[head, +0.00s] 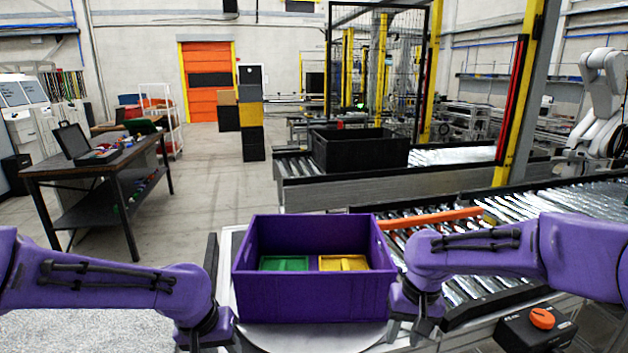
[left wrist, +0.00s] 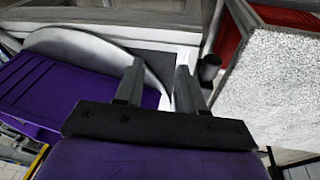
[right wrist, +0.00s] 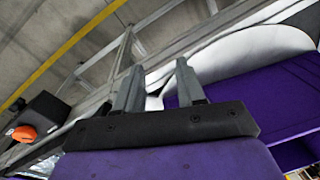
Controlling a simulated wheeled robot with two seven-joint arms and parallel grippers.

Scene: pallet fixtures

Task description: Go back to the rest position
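My left gripper (left wrist: 160,84) is open and empty in the left wrist view, beside the purple crate (left wrist: 45,95). In the head view the left arm ends just left of the crate (head: 313,298), its fingers hidden or cut off at the bottom. My right gripper (right wrist: 155,85) is open and empty in the right wrist view. In the head view the right gripper (head: 425,330) is just right of the crate, pointing down. The crate stands upright on a round pale turntable (head: 270,338). A green piece (head: 284,263) and a yellow piece (head: 343,263) lie inside it.
A roller conveyor (head: 480,285) runs to the right of the crate, with an orange bar (head: 435,218) across it. A black crate (head: 360,150) stands on a conveyor behind. A black box with an orange knob (head: 541,318) is at the lower right. A workbench (head: 95,165) stands at the left.

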